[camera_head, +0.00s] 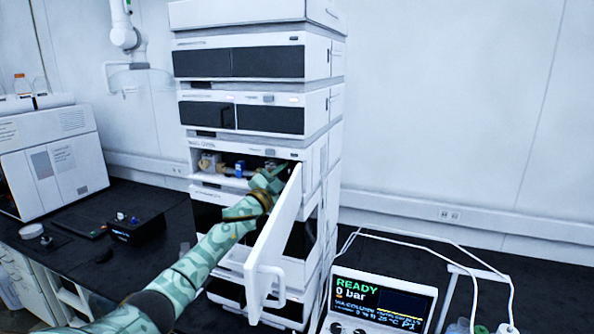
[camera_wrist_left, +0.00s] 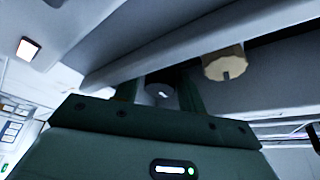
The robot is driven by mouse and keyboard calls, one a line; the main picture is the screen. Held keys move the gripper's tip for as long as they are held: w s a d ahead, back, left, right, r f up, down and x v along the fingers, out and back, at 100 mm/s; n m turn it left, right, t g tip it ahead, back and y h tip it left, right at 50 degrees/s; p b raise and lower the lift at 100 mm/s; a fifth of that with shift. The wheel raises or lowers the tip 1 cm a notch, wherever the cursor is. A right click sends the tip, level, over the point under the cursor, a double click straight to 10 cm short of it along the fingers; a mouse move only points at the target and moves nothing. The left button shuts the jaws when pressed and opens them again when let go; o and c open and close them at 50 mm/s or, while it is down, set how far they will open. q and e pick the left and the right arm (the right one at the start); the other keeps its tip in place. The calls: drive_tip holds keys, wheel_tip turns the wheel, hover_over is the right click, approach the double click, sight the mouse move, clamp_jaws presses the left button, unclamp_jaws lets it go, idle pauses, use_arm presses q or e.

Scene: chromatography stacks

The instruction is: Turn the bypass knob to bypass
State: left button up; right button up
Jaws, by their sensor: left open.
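The chromatography stack (camera_head: 262,150) stands on the dark bench, with one module's white door (camera_head: 277,228) swung open toward me. My left gripper (camera_head: 268,180) reaches into that open bay, near its right side. In the left wrist view my left gripper's fingers (camera_wrist_left: 160,88) are apart. A dark grey round part (camera_wrist_left: 161,97) with a small light mark shows between them; contact cannot be told. A cream knob (camera_wrist_left: 225,66) with a dark notch sits right of the fingers, apart from them. I cannot read which one is the bypass knob. My right gripper is not in view.
Inside the bay are a beige fitting (camera_head: 209,163) and a blue part (camera_head: 240,168). The open door stands close to the right of my left arm. A display unit (camera_head: 380,300) reads READY, 0 bar. A black box (camera_head: 137,227) sits on the left bench.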

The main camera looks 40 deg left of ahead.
use_arm(q)
drive_tip(key=shift+w+r, duration=0.1)
drive_tip(key=shift+w, duration=0.05)
drive_tip(key=shift+c, duration=0.7)
drive_tip(key=c, duration=0.6)
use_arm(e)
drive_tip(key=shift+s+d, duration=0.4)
